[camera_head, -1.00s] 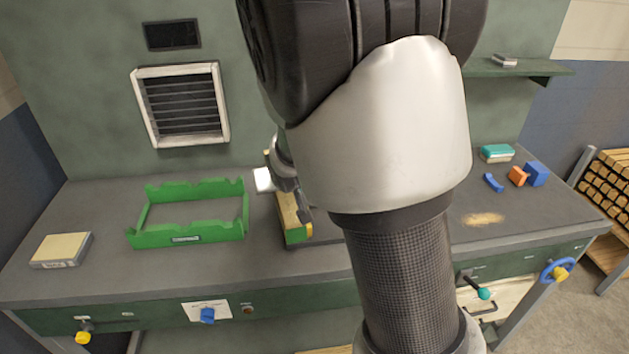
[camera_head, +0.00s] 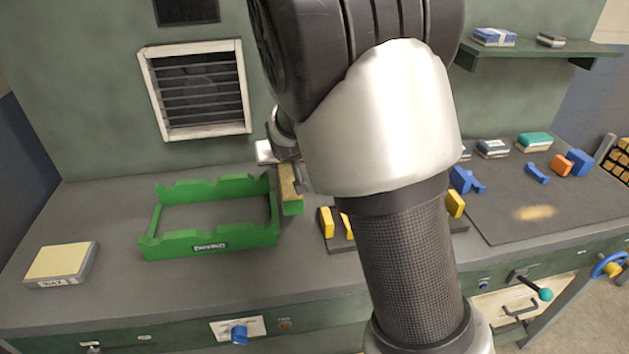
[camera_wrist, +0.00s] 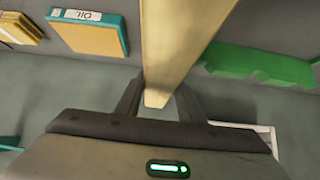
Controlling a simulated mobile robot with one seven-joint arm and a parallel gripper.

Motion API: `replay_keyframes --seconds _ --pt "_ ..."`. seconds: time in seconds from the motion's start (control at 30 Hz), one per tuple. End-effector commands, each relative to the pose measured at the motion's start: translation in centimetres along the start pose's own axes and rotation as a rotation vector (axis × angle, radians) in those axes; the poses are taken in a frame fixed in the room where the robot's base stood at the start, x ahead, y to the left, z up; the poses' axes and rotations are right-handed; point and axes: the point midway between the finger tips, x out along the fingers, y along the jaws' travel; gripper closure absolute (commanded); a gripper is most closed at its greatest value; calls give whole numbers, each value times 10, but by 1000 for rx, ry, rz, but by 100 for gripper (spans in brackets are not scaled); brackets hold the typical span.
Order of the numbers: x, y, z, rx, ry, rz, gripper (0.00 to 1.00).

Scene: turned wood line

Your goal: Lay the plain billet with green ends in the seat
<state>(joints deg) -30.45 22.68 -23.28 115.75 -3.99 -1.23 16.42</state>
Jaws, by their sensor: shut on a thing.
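The billet (camera_head: 288,182) is a light wood bar with a green end, seen end-on at the right of the green frame. My gripper (camera_head: 283,160) is shut on it. In the wrist view the billet (camera_wrist: 182,40) runs up between my gripper's fingers (camera_wrist: 158,95), its plain side showing; its far end is out of frame. The green frame (camera_head: 210,243) has notched front and back walls and looks empty. A dark fixture with yellow blocks (camera_head: 327,222) stands right of it, partly hidden by my arm. I cannot tell which is the seat.
A pale-topped box (camera_head: 60,263) lies at the bench's left. Blue and orange pieces (camera_head: 562,165) and a teal box (camera_head: 534,141) lie at the right. A shelf (camera_head: 540,52) hangs above. The bench between box and frame is clear.

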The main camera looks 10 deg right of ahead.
Motion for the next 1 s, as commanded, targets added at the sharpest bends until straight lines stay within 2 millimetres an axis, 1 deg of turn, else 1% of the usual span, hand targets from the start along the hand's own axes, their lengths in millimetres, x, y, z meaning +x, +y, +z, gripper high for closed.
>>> replay_keyframes --seconds 0.03,0.1,0.37,0.57,0.97,1.0 --pt "9 1 9 -1 -2 2 100" --pt "17 1 17 -1 -1 2 100" --pt "32 0 32 0 1 0 100" --pt "51 0 52 -2 0 0 100" --pt "56 0 56 0 3 -1 100" --pt "55 0 56 0 0 0 60"
